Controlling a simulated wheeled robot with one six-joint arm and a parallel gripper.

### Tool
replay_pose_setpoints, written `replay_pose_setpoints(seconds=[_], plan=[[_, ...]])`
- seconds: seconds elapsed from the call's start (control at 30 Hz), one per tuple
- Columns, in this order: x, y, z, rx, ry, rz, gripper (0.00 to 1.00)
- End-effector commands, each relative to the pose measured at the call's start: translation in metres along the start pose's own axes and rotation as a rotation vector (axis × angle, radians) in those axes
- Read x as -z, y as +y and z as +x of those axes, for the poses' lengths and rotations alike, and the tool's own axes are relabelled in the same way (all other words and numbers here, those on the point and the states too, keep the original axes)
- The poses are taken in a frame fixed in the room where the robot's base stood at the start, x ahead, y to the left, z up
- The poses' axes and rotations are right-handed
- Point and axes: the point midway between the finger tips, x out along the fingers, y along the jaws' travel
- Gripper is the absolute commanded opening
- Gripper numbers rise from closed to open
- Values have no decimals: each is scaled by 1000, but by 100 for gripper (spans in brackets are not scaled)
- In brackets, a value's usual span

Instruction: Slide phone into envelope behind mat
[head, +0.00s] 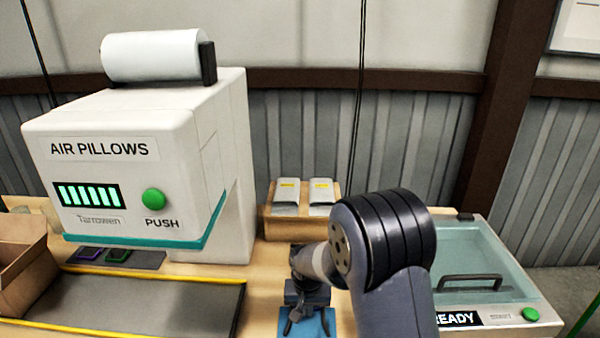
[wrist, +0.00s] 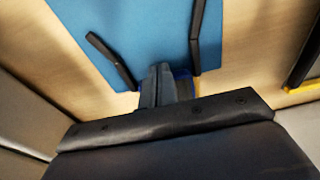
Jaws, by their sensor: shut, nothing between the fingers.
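My gripper (head: 297,313) is shut and empty, low over a flat blue sheet (head: 318,329). In the wrist view, the fingertips (wrist: 163,70) are together at the sheet's near edge (wrist: 150,25). I cannot tell whether the sheet is the mat or the envelope. Two dark slabs, one purple-edged (head: 90,254) and one green-edged (head: 118,256), lie on a dark pad at the left. They look like phones.
A white air-pillow machine (head: 140,190) stands at the left above a grey belt (head: 150,303) with yellow edges. A wooden stand (head: 290,228) at the back holds two pale packets. A glass-lidded machine (head: 480,265) is at the right. An open carton (head: 20,270) stands far left.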

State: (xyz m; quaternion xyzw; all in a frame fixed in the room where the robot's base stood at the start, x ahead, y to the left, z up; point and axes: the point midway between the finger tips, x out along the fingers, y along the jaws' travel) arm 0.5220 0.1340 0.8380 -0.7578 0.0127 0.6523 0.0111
Motion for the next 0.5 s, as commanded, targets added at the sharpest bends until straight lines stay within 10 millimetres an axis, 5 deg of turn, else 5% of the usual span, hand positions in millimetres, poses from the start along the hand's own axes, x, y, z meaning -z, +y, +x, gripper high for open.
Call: replay_pose_setpoints(seconds=[0.5], plan=[[11, 0, 2, 0, 2, 1, 0]])
